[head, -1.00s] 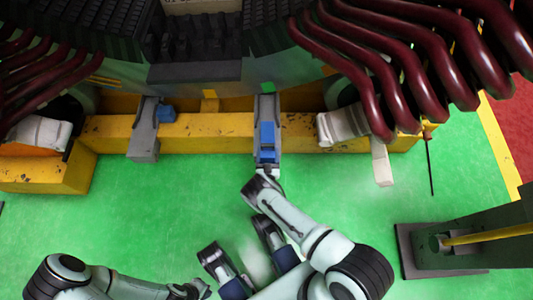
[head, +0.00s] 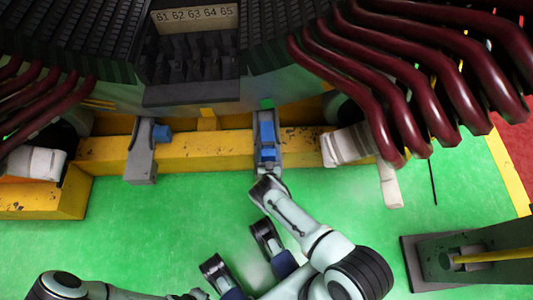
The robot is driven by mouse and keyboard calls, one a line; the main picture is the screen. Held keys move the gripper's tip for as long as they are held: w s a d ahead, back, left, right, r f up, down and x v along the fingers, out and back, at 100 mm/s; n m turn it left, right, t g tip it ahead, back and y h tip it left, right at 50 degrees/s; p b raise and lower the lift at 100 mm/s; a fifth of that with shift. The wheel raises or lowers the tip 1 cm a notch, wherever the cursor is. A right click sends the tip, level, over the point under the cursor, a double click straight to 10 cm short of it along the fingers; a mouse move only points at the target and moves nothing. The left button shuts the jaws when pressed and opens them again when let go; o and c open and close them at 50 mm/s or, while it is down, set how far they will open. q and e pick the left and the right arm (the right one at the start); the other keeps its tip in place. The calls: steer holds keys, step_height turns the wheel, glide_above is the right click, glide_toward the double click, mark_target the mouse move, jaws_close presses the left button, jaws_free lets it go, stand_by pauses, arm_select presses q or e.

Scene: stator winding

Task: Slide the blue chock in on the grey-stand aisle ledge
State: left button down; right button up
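The blue chock (head: 267,133) lies on the grey stand (head: 257,122) that juts from the yellow base, with its far end short of a small green patch at the stator. A second blue patch (head: 268,155) shows just below it; I cannot tell whether it is part of the same chock. My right gripper (head: 268,172) is at the near end of the blue parts, in line with the stand. Its fingers are too small and covered to show whether they are shut. My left gripper (head: 195,294) is low at the bottom edge, away from the stand, its fingers unclear.
A second grey stand (head: 141,160) with a blue block (head: 161,134) beside it is to the left. Dark red bent tubes (head: 400,80) hang at the right. A white wrapped piece (head: 347,146) sits right of the stand. The green floor (head: 140,225) in front is open.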

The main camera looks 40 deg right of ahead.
steer(key=shift+w+d, duration=0.1)
steer(key=shift+w, duration=0.1)
steer(key=shift+f, duration=0.35)
stand_by(0.6)
steer(key=shift+w+d, duration=0.1)
steer(key=shift+w, duration=0.05)
